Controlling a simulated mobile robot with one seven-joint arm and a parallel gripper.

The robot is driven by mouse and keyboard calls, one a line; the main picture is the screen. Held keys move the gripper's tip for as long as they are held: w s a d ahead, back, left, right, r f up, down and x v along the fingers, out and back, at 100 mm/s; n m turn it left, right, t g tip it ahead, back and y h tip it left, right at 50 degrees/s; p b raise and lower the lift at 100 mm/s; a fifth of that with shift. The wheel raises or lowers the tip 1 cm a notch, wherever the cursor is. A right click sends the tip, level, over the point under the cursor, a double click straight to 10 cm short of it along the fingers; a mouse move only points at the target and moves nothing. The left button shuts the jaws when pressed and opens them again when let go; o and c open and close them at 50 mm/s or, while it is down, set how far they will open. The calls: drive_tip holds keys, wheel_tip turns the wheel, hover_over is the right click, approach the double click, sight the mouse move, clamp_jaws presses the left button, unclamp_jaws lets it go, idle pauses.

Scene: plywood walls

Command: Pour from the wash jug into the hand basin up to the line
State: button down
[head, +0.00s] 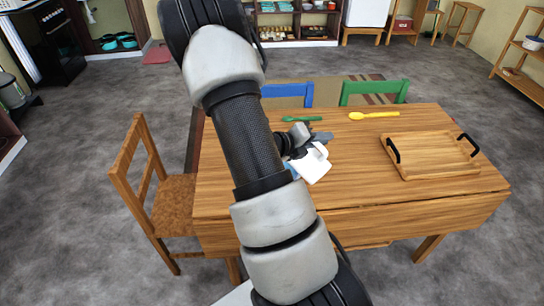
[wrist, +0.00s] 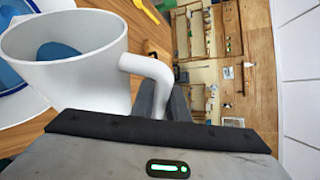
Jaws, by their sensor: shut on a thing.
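The white wash jug (head: 314,166) is in my gripper (head: 318,140) above the wooden table, behind my arm in the head view. In the wrist view the jug (wrist: 95,75) shows its open mouth, with a blue patch inside. My gripper (wrist: 163,103) is shut on its curved handle. The jug looks tilted in the head view; how far, I cannot tell. A white-rimmed blue vessel, apparently the hand basin (wrist: 12,103), lies beyond the jug at the wrist view's left edge. My arm hides most of it in the head view. Its line and any stream are not visible.
The table (head: 370,200) carries a wooden tray (head: 432,158) with black handles at right. A yellow spoon (head: 374,115) and a green spoon (head: 300,119) lie at the back. Chairs stand at left (head: 165,200) and behind. The table's front right is clear.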

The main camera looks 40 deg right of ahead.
drive_tip(key=shift+w+a+r+n+g+p, duration=0.1)
drive_tip(key=shift+w+n+g+p, duration=0.1)
drive_tip(key=shift+w+n+p, duration=0.15)
drive_tip(key=shift+w+a+r+n+g+p, duration=0.15)
drive_tip(key=shift+w+g+p, duration=0.1)
drive_tip(key=shift+w, duration=0.15)
idle(1.9)
drive_tip(key=shift+d, duration=0.1)
